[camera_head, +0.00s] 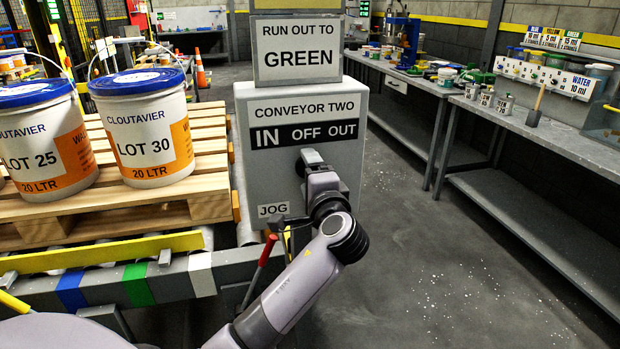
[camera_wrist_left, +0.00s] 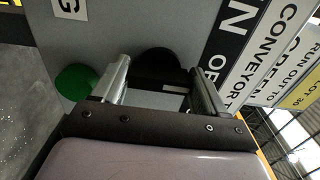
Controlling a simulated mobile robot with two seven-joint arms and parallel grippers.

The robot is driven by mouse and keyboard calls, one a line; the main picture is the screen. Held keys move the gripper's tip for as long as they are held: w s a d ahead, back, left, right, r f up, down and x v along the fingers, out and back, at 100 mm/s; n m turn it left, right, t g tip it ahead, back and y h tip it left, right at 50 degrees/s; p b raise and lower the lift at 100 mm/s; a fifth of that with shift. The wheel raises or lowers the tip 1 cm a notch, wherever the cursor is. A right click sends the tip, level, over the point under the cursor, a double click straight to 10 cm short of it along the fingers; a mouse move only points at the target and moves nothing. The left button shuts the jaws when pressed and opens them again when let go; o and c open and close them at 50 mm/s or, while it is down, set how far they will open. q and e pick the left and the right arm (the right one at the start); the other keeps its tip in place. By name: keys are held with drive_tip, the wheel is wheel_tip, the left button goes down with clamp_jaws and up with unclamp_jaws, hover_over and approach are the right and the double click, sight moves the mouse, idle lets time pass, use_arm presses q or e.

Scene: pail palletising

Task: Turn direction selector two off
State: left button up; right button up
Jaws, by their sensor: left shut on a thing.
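The grey conveyor two box (camera_head: 262,180) stands in the middle of the head view, with a black strip (camera_head: 305,133) reading IN, OFF and OUT. My left arm reaches up to its face below the strip and hides the selector there. In the left wrist view, the dark round selector (camera_wrist_left: 157,62) lies between the fingers of my left gripper (camera_wrist_left: 160,80), which is shut on it. Which mark the selector points to cannot be told. My right gripper is not in view.
A green button (camera_wrist_left: 76,80) sits beside the fingers, near the JOG label (camera_head: 273,210). A RUN OUT TO GREEN sign (camera_head: 298,52) tops the box. Pails (camera_head: 148,135) stand on a pallet (camera_head: 215,165) at left. A red-handled lever (camera_head: 268,250) stands below the box. Floor to the right is clear.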

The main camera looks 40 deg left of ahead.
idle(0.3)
use_arm(q)
drive_tip(key=o, duration=1)
drive_tip(key=shift+b+v, duration=0.4)
drive_tip(key=shift+v, duration=3.2)
drive_tip(key=s+d+f+h+p, duration=0.1)
drive_tip(key=s+d+f+h, duration=0.15)
drive_tip(key=f, duration=0.45)
drive_tip(key=s+d+f+m+h, duration=0.1)
drive_tip(key=f+h, duration=0.3)
drive_tip(key=f, duration=0.3)
drive_tip(key=s+d+f+h+p, duration=0.15)
drive_tip(key=f+h, duration=0.25)
drive_tip(key=f, duration=0.4)
drive_tip(key=s+d+f+n+h, duration=0.1)
drive_tip(key=s+f+n, duration=0.1)
drive_tip(key=s, duration=0.3)
drive_tip(key=s+d+f+n+h, duration=0.1)
drive_tip(key=s+f+n+h, duration=0.1)
drive_tip(key=s, duration=0.4)
drive_tip(key=s+d+f+n+g+h+p, duration=0.1)
drive_tip(key=s+d+f+n+h, duration=0.1)
drive_tip(key=s+f+n, duration=0.1)
drive_tip(key=shift+s+f+h, duration=0.15)
drive_tip(key=shift+s+f, duration=0.15)
drive_tip(key=shift+s, duration=0.3)
drive_tip(key=shift+s+f+h, duration=0.1)
drive_tip(key=shift+s+f, duration=0.2)
drive_tip(key=shift+s, duration=0.35)
